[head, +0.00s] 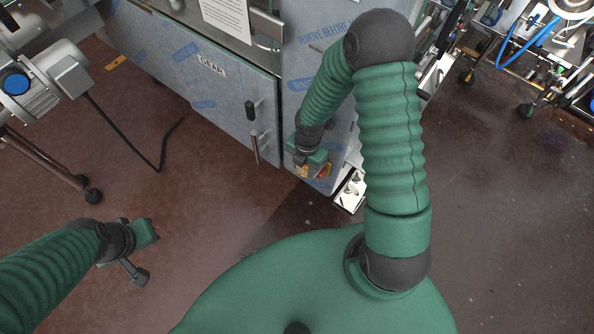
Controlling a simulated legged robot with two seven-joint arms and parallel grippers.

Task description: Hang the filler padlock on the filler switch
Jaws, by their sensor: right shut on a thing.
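The filler switch (322,171), a small yellow and red unit, sits low on the front of the film-wrapped cabinet. My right gripper (311,162) is right at it, covering part of it from above. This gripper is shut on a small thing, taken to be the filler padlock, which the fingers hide. I cannot tell whether the padlock touches the switch. My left gripper (151,232) hangs empty over the floor at the lower left, well away from the cabinet.
A motor unit (45,80) with a black cable stands left. A wheeled frame with blue hose (530,45) stands right. The floor between is clear.

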